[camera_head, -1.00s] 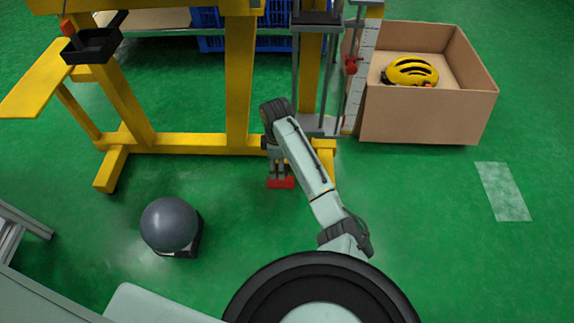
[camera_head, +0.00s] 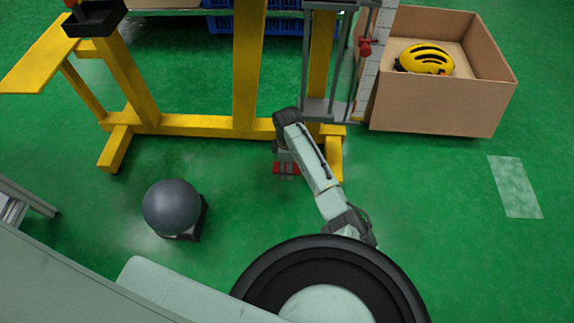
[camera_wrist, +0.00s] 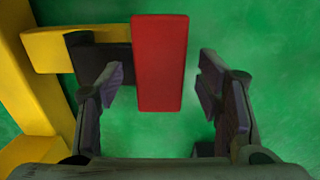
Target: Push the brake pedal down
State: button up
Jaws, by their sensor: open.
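The red brake pedal (camera_wrist: 160,62) is a flat bar on a dark arm beside the yellow frame. In the wrist view it lies lengthwise between my open fingers, with green floor showing on both sides of it. In the head view the pedal (camera_head: 294,170) shows low by the frame's foot, partly covered by my gripper (camera_head: 286,165). My gripper (camera_wrist: 161,82) is open and empty, its fingers apart from the pedal's sides in the wrist picture. I cannot tell whether any part touches the pedal.
The yellow frame (camera_head: 190,123) stands just behind the pedal, with a grey drop tower (camera_head: 328,108) on it. A cardboard box (camera_head: 440,108) holding a yellow helmet (camera_head: 427,58) is at right.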

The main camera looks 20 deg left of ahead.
jog(key=shift+c, duration=0.4)
grip_shut()
dwell(0.4)
